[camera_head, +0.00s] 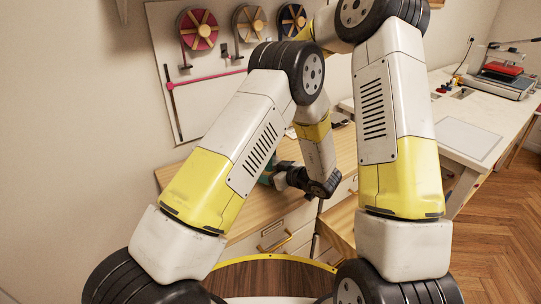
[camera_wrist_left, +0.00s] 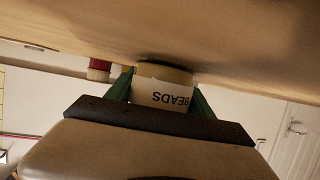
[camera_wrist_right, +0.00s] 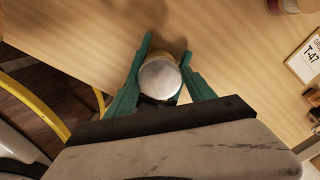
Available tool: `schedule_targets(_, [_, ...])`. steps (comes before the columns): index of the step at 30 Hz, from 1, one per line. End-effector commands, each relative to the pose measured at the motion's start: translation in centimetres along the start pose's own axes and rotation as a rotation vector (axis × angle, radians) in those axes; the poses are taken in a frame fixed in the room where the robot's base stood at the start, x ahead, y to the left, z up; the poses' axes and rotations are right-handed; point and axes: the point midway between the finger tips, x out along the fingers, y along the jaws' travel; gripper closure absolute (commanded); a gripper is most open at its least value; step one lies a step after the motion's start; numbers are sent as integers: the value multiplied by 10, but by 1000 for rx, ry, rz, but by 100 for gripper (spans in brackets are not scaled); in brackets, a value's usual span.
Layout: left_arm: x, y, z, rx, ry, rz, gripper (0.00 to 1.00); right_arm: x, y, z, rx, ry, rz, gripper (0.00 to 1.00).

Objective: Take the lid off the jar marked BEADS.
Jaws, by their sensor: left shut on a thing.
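The jar marked BEADS (camera_wrist_left: 162,94) shows upside down in the left wrist view, with a white label and a tan part against the wooden top. My left gripper (camera_wrist_left: 162,98) is shut on its body, one green finger on each side. In the right wrist view the round silver-grey lid (camera_wrist_right: 159,79) is seen from above. My right gripper (camera_wrist_right: 166,62) has its fingers on either side of the lid and looks open; contact is hard to tell.
The wooden top (camera_wrist_right: 90,35) has drawers below. A card marked T-47 (camera_wrist_right: 305,60) and a round container (camera_wrist_right: 283,5) lie to the right in the right wrist view. A wall board with spools (camera_head: 198,30) stands behind. A white table (camera_head: 455,115) is at right.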

Motion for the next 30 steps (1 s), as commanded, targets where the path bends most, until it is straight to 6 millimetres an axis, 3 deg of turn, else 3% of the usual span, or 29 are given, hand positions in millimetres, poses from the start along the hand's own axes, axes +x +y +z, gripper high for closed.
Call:
schedule_targets(1, [0,0,0,0,0,0,100,0,0,0,0,0,0,49])
schedule_targets(7, [0,0,0,0,0,0,100,0,0,0,0,0,0,88])
schedule_targets(8, [0,0,0,0,0,0,100,0,0,0,0,0,0,41])
schedule_targets(11, [0,0,0,0,0,0,100,0,0,0,0,0,0,21])
schedule_targets(22, [0,0,0,0,0,0,100,-3,0,0,0,0,-1,21])
schedule_targets(30, [0,0,0,0,0,0,100,-35,-1,1,1,-1,-3,21])
